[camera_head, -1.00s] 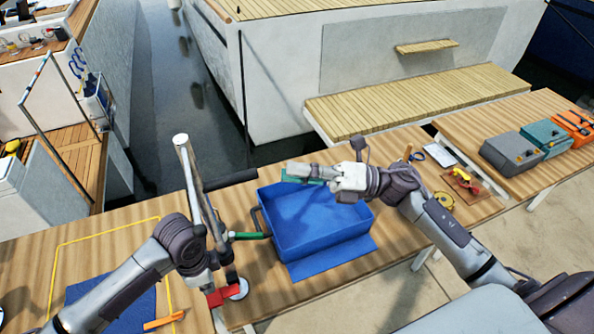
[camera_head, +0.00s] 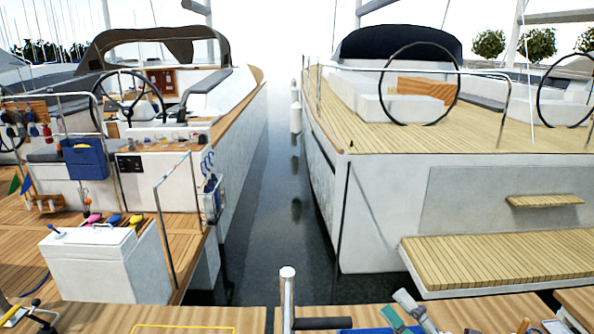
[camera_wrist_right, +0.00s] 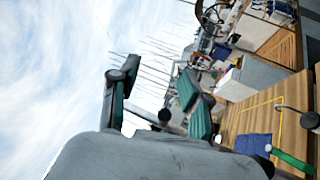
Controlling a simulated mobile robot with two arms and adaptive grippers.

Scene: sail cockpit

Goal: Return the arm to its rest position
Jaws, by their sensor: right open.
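My right gripper (camera_head: 405,312) shows at the bottom edge of the head view, over the workbench, with its teal finger pads apart. In the right wrist view its two fingers (camera_wrist_right: 157,98) stand apart with sky and masts between them, and nothing is held. The rest of my right arm is below the head view's frame. My left gripper cannot be made out in the current views.
A metal post (camera_head: 287,300) stands at the workbench (camera_head: 180,318). A blue tray edge (camera_head: 365,330) barely shows. A blue mat (camera_wrist_right: 253,143) lies inside a yellow outline. Two boats flank the water (camera_head: 275,240); a slatted platform (camera_head: 500,260) is behind the bench.

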